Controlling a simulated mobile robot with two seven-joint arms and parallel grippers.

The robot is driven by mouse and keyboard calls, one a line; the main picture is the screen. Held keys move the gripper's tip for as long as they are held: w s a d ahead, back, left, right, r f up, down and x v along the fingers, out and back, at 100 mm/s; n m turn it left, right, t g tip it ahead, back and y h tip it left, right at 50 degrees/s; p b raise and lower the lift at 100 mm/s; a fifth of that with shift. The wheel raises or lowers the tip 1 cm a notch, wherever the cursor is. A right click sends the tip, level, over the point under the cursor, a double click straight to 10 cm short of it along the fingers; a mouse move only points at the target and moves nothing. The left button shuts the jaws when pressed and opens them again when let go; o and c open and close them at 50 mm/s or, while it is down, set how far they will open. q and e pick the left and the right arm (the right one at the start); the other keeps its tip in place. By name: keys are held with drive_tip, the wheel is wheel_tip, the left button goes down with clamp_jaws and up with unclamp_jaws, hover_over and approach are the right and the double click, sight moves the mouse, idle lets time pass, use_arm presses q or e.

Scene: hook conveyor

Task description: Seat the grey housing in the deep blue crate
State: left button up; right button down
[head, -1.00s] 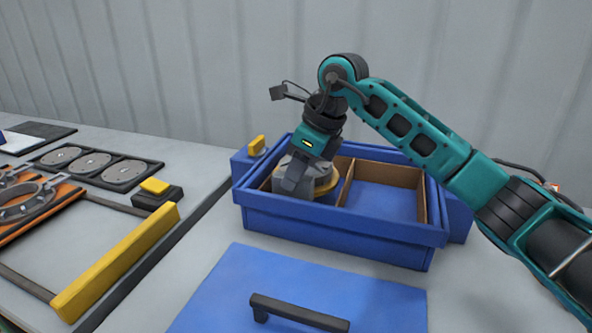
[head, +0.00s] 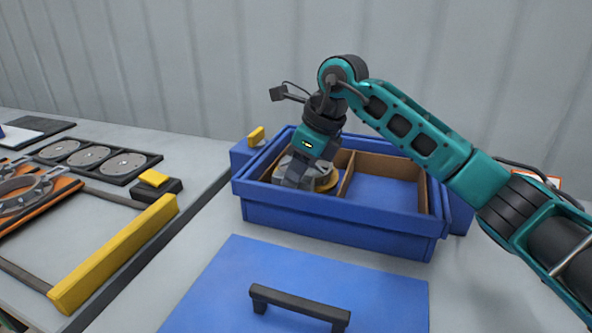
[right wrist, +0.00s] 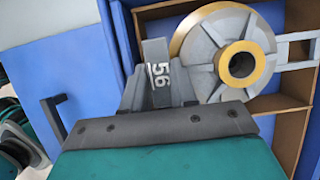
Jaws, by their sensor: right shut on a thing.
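The deep blue crate (head: 335,222) stands open on the table, with brown dividers splitting its inside. The grey housing (head: 324,174), round with a brass-coloured rim, is inside the left compartment. My right gripper (head: 296,177) points down into that compartment and is shut on the housing's near left side. My left gripper is out of view.
A blue lid (head: 225,285) with a black handle (head: 300,306) lies in front of the crate. The crate's right compartment (head: 385,194) is empty. A yellow bar (head: 115,255), an orange fixture (head: 40,195) and a dark tray of discs (head: 90,157) are at left.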

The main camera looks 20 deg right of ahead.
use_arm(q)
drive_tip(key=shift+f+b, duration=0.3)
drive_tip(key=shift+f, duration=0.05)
use_arm(e)
drive_tip(key=shift+f, duration=0.45)
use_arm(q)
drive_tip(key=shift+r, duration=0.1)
use_arm(e)
drive_tip(key=shift+r, duration=0.1)
drive_tip(key=shift+r+p, duration=2.85)
drive_tip(key=shift+r, duration=0.9)
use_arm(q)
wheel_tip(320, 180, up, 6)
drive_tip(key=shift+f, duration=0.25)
use_arm(e)
drive_tip(key=shift+d+f, duration=0.15)
drive_tip(key=shift+a+f+p, duration=0.2)
drive_tip(key=shift+p, duration=0.2)
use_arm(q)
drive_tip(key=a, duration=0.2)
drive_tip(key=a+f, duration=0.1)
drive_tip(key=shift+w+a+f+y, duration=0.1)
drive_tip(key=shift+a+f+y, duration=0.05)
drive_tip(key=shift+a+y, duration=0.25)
use_arm(e)
drive_tip(key=shift+d, duration=0.1)
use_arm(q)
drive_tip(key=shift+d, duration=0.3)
use_arm(e)
drive_tip(key=shift+f, duration=0.15)
